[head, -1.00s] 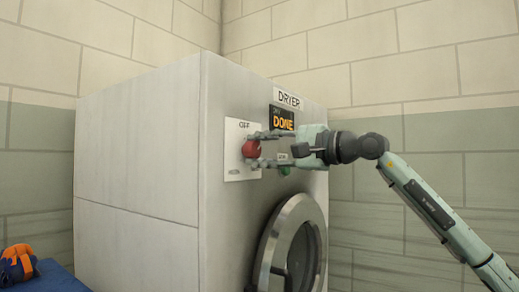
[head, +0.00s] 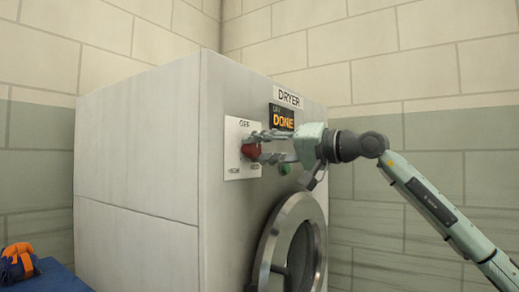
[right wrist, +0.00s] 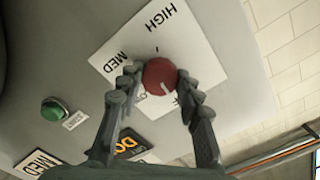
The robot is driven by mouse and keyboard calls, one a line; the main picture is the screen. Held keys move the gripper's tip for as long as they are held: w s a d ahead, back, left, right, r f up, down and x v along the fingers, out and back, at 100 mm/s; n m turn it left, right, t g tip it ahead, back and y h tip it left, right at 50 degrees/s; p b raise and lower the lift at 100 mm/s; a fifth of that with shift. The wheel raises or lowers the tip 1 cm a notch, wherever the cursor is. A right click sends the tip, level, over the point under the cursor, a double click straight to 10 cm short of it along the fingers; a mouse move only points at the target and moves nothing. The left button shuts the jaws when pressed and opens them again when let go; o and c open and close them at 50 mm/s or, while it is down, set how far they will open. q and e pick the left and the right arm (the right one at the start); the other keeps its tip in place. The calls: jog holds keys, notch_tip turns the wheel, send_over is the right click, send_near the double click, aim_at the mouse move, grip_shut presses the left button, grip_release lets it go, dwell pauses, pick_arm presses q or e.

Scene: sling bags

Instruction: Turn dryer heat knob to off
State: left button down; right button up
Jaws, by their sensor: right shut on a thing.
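The red heat knob (head: 251,151) sits on a white plate (head: 243,128) on the dryer's front. In the head view OFF is printed above it. My right gripper (head: 262,146) is shut on the knob, one finger on each side. In the right wrist view the knob (right wrist: 160,74) is between the fingertips (right wrist: 158,88). Its white mark points down and a little right, towards partly hidden letters between the fingers. HIGH and MED on the plate (right wrist: 176,45) are readable there, above and left of the knob. My left gripper is out of view.
A green button (head: 285,169) is beside the plate, close below my right gripper. A display (head: 281,118) reading DONE is above. The round dryer door (head: 267,262) is below. An orange and blue bag (head: 18,262) lies at the lower left on a blue surface (head: 60,277).

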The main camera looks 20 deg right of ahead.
jog(key=shift+n, duration=0.6)
jog(key=o, duration=1.2)
jog(key=shift+c, duration=0.2)
jog(key=shift+s+d, duration=0.1)
jog(key=v, duration=1.1)
jog(key=shift+s+d, duration=0.25)
jog(key=shift+s, duration=0.05)
